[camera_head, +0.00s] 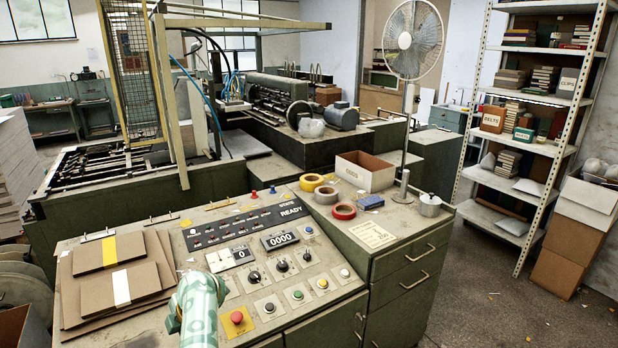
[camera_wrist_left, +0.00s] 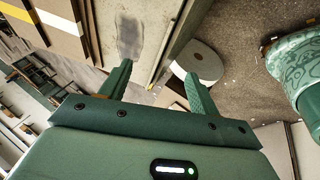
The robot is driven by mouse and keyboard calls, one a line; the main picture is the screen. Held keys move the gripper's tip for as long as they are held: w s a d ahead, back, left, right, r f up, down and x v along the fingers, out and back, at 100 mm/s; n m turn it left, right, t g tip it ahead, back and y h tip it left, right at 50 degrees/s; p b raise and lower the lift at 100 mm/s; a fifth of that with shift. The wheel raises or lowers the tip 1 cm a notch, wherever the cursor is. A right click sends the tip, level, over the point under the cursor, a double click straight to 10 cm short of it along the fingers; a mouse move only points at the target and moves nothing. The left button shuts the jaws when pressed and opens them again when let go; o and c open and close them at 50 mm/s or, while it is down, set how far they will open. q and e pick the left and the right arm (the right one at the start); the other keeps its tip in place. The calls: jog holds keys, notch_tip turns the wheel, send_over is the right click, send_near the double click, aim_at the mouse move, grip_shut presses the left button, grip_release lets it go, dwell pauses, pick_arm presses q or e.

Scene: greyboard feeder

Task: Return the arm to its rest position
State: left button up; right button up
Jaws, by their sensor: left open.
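My left gripper (camera_wrist_left: 158,85) shows in the left wrist view with its two green fingers spread apart and nothing between them. Beyond the fingers are a pale surface with a dark smudge and a brown floor. A green patterned arm link (camera_head: 197,308) of mine rises at the bottom of the head view, in front of the control console (camera_head: 330,284). It overlaps the console's front edge in the picture; I cannot tell the gap between them. Neither gripper's fingers can be made out in the head view, and my right gripper is not visible.
Stacked brown boards (camera_head: 122,290) lie on the console's left, beside a red button (camera_head: 237,317) and several knobs. Tape rolls (camera_head: 311,182), an open box (camera_head: 365,172) and a lidded pot (camera_head: 429,205) stand behind on the right. A pale round roll (camera_wrist_left: 197,62) lies beyond the fingers.

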pick_arm(q)
jog(key=w+a+r+m+t+y, duration=0.3)
jog(key=w+r+t+y, duration=0.3)
jog(key=w+r+t, duration=0.1)
jog(key=d+f+m+t+h+b, duration=0.2)
jog(key=d+f+m+t+h, duration=0.4)
jog(key=f+m, duration=0.4)
jog(key=s+d+f+m+g+h+b, duration=0.1)
jog(key=s+d+f+m+g+h, duration=0.3)
jog(key=s+f, duration=0.6)
jog(key=s+d+f+m+g+h+b, duration=0.15)
jog(key=s+d+f+m, duration=0.35)
jog(key=f, duration=0.8)
jog(key=s+a+f+m+g+b, duration=0.1)
jog(key=s+a+f+m+g, duration=0.15)
jog(key=s+f, duration=0.6)
jog(key=s+a+f+m+g, duration=0.1)
jog(key=s+f+m+g, duration=0.3)
jog(key=s, duration=0.8)
jog(key=s+a+f+g+b, duration=0.1)
jog(key=s+a+f, duration=0.1)
jog(key=s, duration=1.1)
jog(key=s+a+f+m+g+b, duration=0.1)
jog(key=s+f, duration=0.3)
jog(key=s, duration=0.9)
jog(key=shift+a+f, duration=0.3)
jog(key=shift+a, duration=0.2)
